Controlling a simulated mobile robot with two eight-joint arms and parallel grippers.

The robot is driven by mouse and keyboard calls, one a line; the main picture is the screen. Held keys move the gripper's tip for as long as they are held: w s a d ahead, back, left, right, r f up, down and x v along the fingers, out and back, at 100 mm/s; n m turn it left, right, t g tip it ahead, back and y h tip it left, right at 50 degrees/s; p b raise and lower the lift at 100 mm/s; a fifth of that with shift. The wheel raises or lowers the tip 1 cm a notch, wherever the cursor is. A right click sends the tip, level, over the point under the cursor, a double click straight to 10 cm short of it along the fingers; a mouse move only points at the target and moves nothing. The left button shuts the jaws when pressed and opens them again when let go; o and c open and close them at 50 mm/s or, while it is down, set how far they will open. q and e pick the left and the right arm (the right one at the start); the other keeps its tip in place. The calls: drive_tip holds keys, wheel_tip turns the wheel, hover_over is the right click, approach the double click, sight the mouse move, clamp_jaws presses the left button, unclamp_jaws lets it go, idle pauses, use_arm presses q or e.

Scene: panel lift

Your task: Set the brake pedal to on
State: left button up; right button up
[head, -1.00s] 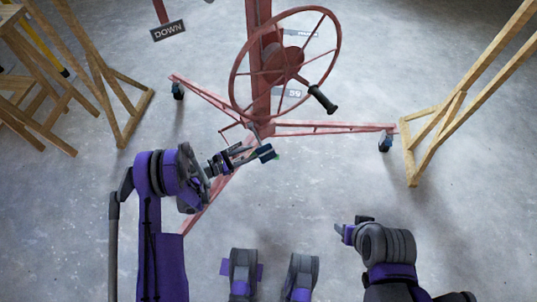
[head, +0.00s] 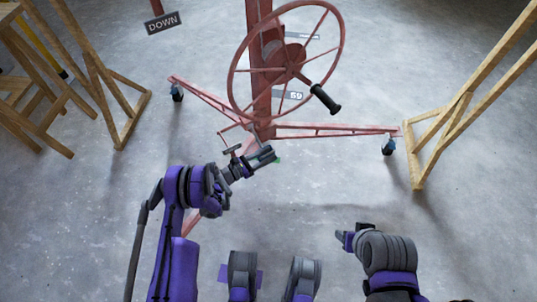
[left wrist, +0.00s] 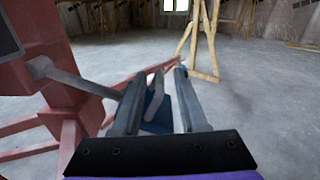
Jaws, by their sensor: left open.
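The red panel lift's post (head: 262,75) stands ahead of me with a large handwheel (head: 285,62) on it. A short grey rod (left wrist: 75,77) sticks out from the red post and passes behind the left finger in the left wrist view; it looks like the brake pedal's arm. Its far end cannot be told clearly from the grey and blue piece (left wrist: 157,103) showing between my fingers. My left gripper (head: 268,155) is open at the foot of the post, close to this rod; contact cannot be told. My right gripper (head: 345,235) is low on the right, away from the lift.
Red legs (head: 335,131) with casters (head: 388,145) spread from the post's foot. A black crank handle (head: 325,99) hangs off the wheel. Wooden trestles stand at left (head: 125,105) and right (head: 435,135). A "DOWN" sign (head: 162,22) is at upper left. The concrete floor before me is clear.

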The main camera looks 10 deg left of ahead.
use_arm(q)
drive_tip(key=shift+w+d, duration=0.3)
drive_tip(key=shift+d, duration=0.05)
drive_tip(key=shift+c, duration=0.3)
clamp_jaws()
